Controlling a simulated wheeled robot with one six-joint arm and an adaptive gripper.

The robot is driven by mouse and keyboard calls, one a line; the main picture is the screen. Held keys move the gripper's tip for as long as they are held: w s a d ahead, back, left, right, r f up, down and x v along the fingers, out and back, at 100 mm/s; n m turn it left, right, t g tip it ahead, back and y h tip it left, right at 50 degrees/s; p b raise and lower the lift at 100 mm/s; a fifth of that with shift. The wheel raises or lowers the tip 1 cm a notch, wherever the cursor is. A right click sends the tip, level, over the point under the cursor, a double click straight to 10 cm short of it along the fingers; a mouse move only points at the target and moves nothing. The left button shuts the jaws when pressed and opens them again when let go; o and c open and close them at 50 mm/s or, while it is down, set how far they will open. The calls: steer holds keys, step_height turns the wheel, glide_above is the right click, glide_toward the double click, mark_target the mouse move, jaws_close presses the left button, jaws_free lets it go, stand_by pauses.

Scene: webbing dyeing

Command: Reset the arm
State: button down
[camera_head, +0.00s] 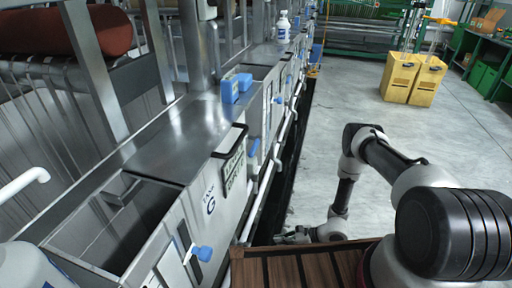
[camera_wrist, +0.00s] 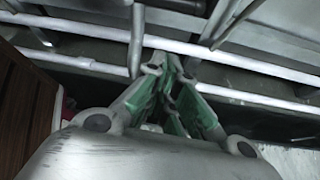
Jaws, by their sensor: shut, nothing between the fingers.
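My arm bends over the floor at the right of the head view, its links white and black. My gripper (camera_head: 292,237) hangs low there, beside the wooden slatted top (camera_head: 300,266) and close to the machine's lower edge. In the wrist view my gripper (camera_wrist: 166,68) shows its green-padded fingers closed together at the tips, with nothing between them. Metal pipes and rails (camera_wrist: 100,60) of the machine lie beyond the fingertips.
A steel dyeing machine (camera_head: 170,140) with open tanks, blue valves (camera_head: 203,253) and a blue box (camera_head: 230,90) runs along the left. A white bottle (camera_head: 283,27) stands on it farther back. Yellow bins (camera_head: 400,78) and a green shelf (camera_head: 484,75) stand at the back right. Grey floor between is clear.

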steer(key=s+r+n+g, duration=0.1)
steer(key=s+n+g, duration=0.15)
steer(key=s, duration=0.55)
steer(key=s+d+r+n+g, duration=0.3)
steer(key=r+n+g, duration=0.15)
steer(key=r, duration=0.55)
steer(key=w+d+r+n+g+h, duration=0.1)
steer(key=d+r+n+h, duration=0.45)
steer(key=r, duration=1.15)
steer(key=d+r+n+h, duration=0.2)
steer(key=d+r+n, duration=0.55)
steer(key=r, duration=0.95)
steer(key=s+d+r+n+t+h, duration=0.1)
steer(key=s+d+r+t, duration=0.1)
steer(key=r, duration=0.6)
steer(key=s+d+r+n+t+h, duration=0.1)
steer(key=s+d+r+t, duration=0.1)
steer(key=r, duration=0.6)
steer(key=s+d+r+t+h, duration=0.2)
steer(key=s+r+t, duration=0.2)
steer(key=r, duration=0.4)
steer(key=shift+s+n+t, duration=0.15)
steer(key=shift+n+t, duration=0.25)
steer(key=shift+t, duration=0.2)
